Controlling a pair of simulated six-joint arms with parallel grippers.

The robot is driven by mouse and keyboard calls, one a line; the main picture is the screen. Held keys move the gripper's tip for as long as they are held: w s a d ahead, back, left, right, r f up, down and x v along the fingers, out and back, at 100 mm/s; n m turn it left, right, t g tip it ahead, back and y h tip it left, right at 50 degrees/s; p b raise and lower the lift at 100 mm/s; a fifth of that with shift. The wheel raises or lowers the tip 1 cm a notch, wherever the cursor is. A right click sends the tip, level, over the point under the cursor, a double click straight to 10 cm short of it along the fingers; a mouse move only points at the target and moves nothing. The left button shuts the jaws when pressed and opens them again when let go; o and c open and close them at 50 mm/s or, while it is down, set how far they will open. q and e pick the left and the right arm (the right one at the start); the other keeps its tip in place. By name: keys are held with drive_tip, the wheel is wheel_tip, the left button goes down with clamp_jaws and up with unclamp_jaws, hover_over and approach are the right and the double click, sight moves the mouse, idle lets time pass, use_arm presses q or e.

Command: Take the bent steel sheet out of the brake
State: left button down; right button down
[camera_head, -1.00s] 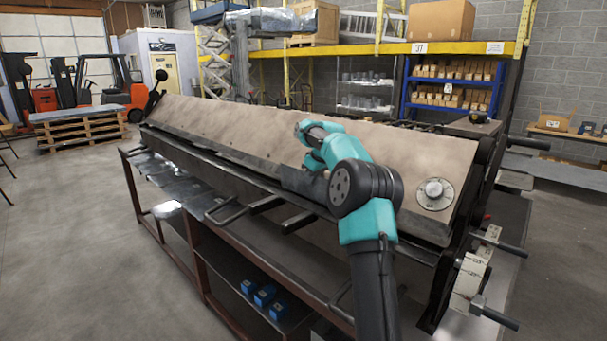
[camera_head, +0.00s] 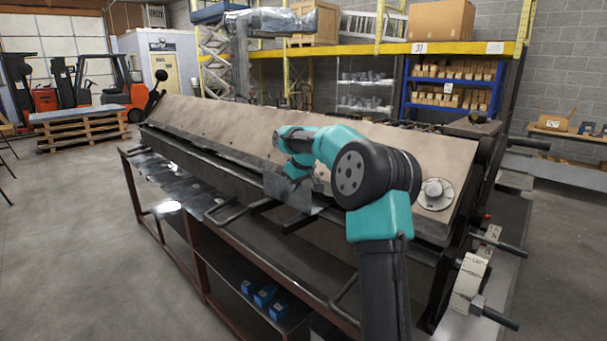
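The brake (camera_head: 225,122) is a long machine with a tan sloped upper face and a dark bed, running from back left to front right. The bent steel sheet (camera_head: 287,190) is a small grey piece with an upright part and a flange low at its right. It is in front of the brake's long edge, near the middle. My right gripper (camera_head: 296,171) is at the sheet's top edge and moves with it, so it appears shut on it; the fingertips are small and partly hidden. I cannot tell whether the sheet still touches the brake. My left gripper is out of view.
Black bar handles (camera_head: 240,209) stick out along the brake's front. Flat metal sheets (camera_head: 170,178) lie on the stand at left. Blue boxes (camera_head: 264,295) sit on the lower shelf. A dial (camera_head: 435,194) is at the brake's right end. The floor at left is open.

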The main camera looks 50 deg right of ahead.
drive_tip(key=a, duration=0.8)
drive_tip(key=shift+a, duration=0.25)
idle(0.4)
